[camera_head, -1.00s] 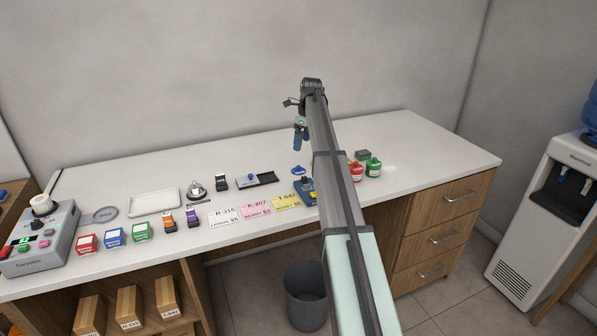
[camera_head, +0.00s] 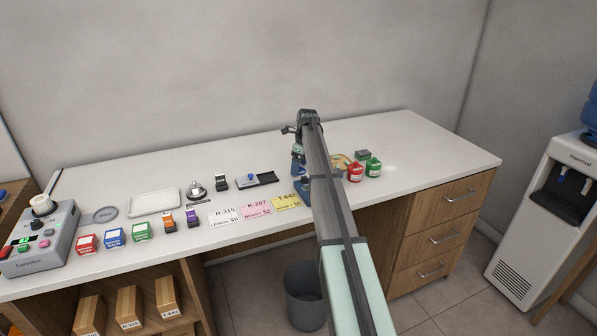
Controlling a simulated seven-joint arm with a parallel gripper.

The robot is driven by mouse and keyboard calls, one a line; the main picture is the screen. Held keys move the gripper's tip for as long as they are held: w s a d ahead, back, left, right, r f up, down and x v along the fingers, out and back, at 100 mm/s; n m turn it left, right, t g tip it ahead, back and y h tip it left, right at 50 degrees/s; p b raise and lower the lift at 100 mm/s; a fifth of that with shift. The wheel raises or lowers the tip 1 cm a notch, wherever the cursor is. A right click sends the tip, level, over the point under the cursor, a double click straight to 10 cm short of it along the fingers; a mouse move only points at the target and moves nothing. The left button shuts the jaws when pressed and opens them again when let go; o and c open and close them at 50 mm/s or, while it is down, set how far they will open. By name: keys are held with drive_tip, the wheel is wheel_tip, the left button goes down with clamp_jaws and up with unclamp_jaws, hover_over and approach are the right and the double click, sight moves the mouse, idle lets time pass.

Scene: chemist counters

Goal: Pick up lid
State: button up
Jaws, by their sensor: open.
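My gripper (camera_head: 297,170) is open and reaches down close to the counter top (camera_head: 400,140), near its back middle. The lid cannot be made out now; my gripper and arm cover the spot where a small blue lid showed earlier. A dark blue jar (camera_head: 305,187) stands just in front of my gripper, partly hidden by my arm. I cannot tell whether my fingers touch the lid.
A red bottle (camera_head: 355,173) and a green bottle (camera_head: 373,168) stand right of my arm, with a yellowish item (camera_head: 341,160) beside them. The counter's right end is clear.

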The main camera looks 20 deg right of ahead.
drive_tip(key=shift+f, duration=0.1)
drive_tip(key=shift+c, duration=0.2)
clamp_jaws()
idle(0.5)
